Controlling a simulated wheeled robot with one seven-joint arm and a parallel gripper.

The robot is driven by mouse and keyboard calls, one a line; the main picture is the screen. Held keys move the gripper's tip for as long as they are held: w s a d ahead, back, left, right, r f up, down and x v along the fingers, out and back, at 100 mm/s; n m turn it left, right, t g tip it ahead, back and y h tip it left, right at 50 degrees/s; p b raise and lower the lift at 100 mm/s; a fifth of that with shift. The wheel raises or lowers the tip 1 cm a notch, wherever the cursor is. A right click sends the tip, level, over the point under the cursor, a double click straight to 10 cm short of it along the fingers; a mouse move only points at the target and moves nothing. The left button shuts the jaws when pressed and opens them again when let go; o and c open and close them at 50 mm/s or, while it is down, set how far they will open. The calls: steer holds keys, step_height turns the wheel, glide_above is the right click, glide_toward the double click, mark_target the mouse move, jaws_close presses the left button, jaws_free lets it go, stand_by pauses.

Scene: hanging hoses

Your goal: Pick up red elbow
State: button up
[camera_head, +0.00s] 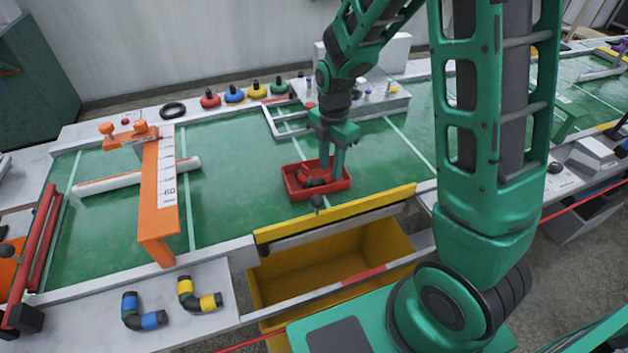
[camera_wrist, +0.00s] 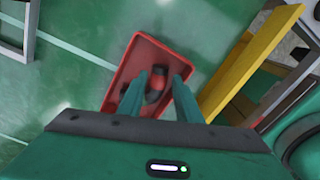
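The red elbow (camera_head: 312,179), a short bent pipe piece with black and red parts, lies in a small red tray (camera_head: 345,187) on the green table. In the wrist view the elbow (camera_wrist: 157,82) shows between my fingers, partly hidden by them. The red tray (camera_wrist: 148,45) is around it there. My gripper (camera_head: 331,170) points down over the tray, its fingers reaching into or just above it. In the wrist view my gripper (camera_wrist: 159,78) has its two fingers apart, with no clear contact on the elbow. The exact fingertip height is hard to tell.
A yellow bar (camera_head: 335,213) edges the table in front of the tray, above a yellow bin (camera_head: 290,285). An orange stand (camera_head: 160,190) with a white pipe is at the left. Blue (camera_head: 140,312) and yellow (camera_head: 200,296) elbows lie at the front left. A grey frame (camera_head: 285,118) lies behind.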

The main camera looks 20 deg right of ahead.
mark_target(330, 174)
steer(key=shift+f, duration=1.75)
jaws_close()
steer(key=shift+r, duration=0.2)
